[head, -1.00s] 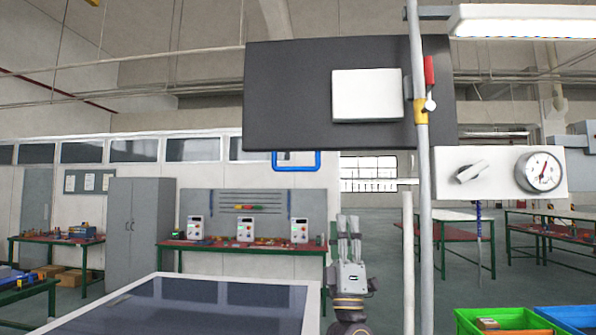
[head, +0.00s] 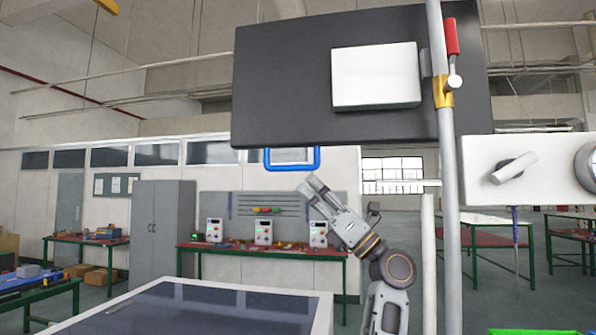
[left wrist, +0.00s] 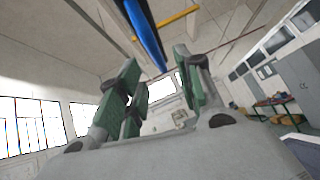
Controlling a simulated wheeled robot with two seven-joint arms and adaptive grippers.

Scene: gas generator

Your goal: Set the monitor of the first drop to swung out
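The monitor (head: 290,90) is a large dark panel with a white box (head: 375,77) on its face, carried beside a vertical grey pole. A blue U-shaped handle (head: 293,168) hangs from its lower edge. My left gripper (head: 312,184) is just below the handle in the head view, tilted up and to the left. In the left wrist view the left gripper (left wrist: 160,85) has its green-padded fingers apart with nothing between them. The blue handle bar (left wrist: 147,36) runs above and beyond the fingertips there, and I see no contact. My right gripper is not in view.
The grey pole (head: 448,200) stands right of my left arm, with a red-handled valve (head: 452,50). A white box with a grey knob (head: 515,168) is at the right. A dark-topped, white-edged surface (head: 190,310) lies low in front. Benches stand farther back.

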